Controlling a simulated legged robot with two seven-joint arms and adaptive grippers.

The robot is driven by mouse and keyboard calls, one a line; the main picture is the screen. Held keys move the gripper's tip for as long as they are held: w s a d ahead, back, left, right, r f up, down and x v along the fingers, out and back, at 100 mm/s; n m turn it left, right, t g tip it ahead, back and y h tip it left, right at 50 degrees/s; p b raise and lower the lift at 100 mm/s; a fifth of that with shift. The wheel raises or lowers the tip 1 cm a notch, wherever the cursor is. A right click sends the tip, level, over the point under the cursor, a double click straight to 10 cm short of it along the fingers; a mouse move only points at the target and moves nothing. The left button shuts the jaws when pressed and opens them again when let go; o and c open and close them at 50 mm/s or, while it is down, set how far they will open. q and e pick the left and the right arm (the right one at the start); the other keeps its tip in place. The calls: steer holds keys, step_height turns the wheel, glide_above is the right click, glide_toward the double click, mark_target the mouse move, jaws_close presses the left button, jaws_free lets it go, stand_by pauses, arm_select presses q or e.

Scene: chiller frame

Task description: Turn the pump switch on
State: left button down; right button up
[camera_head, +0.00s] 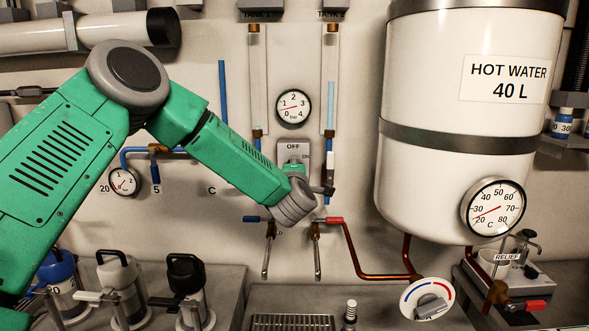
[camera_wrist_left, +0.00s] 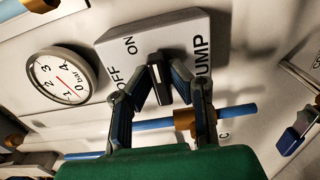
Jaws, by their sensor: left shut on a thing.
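The pump switch is a pale box on the back wall. In the wrist view its plate (camera_wrist_left: 185,32) shows the words ON, OFF and PUMP, and a dark knob (camera_wrist_left: 157,88) stands out from it. My left gripper (camera_wrist_left: 160,80) has its two fingers on either side of the knob and is shut on it. In the head view the switch box (camera_head: 293,146) shows OFF at its top and ON at its right. My green left arm covers its lower part and the knob. Which mark the knob points to I cannot tell. My right gripper is not in view.
A pressure gauge (camera_head: 293,108) sits just above the switch. Two taps with blue (camera_head: 252,219) and red (camera_head: 334,220) handles are below it. A white hot water tank (camera_head: 468,174) stands at the right. Several canisters stand on the lower left counter.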

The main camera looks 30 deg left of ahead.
arm_select(q)
steer(key=c, duration=1.6)
jaws_free()
steer(key=shift+c, duration=0.2)
steer(key=shift+o, duration=0.5)
steer(key=shift+w+f, duration=0.15)
steer(key=shift+w, duration=0.15)
steer(key=shift+s, duration=0.2)
steer(key=shift+s, duration=0.1)
steer(key=v, duration=1.1)
steer(key=shift+s+d, duration=0.15)
steer(key=shift+s, duration=0.15)
